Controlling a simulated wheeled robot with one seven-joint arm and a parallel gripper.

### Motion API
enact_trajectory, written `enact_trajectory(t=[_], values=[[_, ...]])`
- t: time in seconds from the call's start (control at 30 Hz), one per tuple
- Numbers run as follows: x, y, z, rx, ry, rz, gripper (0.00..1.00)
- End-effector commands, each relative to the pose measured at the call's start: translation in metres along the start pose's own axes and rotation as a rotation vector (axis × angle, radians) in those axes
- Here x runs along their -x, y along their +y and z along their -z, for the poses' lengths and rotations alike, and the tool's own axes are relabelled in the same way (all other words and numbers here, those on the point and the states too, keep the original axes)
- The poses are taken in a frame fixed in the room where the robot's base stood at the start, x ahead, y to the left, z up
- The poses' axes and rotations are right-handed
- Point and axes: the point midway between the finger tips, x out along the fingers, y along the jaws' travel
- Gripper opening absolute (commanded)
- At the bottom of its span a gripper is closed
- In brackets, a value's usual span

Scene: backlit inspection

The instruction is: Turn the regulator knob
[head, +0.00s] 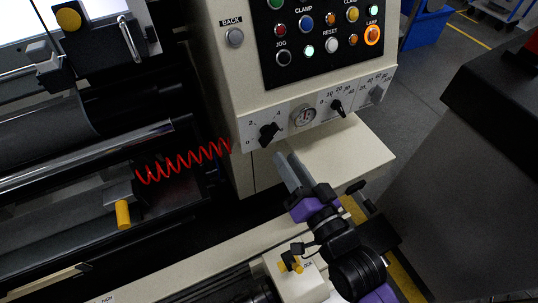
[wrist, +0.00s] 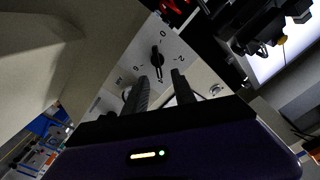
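A row of controls sits on the pale lower strip of the panel. A black knob (head: 269,133) at the left has a numbered scale; a similar black knob shows in the wrist view (wrist: 157,58), just beyond my fingertips. A round gauge (head: 303,117) is right of it, then a second black knob (head: 337,106) with a scale, and a grey knob (head: 376,95). No label naming the regulator is readable. My gripper (head: 289,157) is below the strip, apart from the knobs. In the wrist view my gripper (wrist: 160,82) has parted fingers with nothing between them.
A button panel (head: 325,40) is above the knobs. A pale ledge (head: 345,158) juts out below the strip. A red coiled cable (head: 185,162) and a metal bar (head: 90,162) are at the left. A dark cabinet (head: 470,190) stands at the right.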

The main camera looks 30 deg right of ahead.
Motion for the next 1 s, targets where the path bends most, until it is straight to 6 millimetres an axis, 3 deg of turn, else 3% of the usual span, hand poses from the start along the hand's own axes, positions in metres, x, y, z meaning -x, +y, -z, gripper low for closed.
enact_trajectory(t=[0.23,0.7,1.0], values=[[-0.005,0.002,-0.003,-0.051,-0.012,-0.007,0.32],[-0.066,0.002,-0.002,-0.049,-0.010,-0.007,0.32],[-0.078,0.003,-0.004,-0.049,-0.012,-0.008,0.32]])
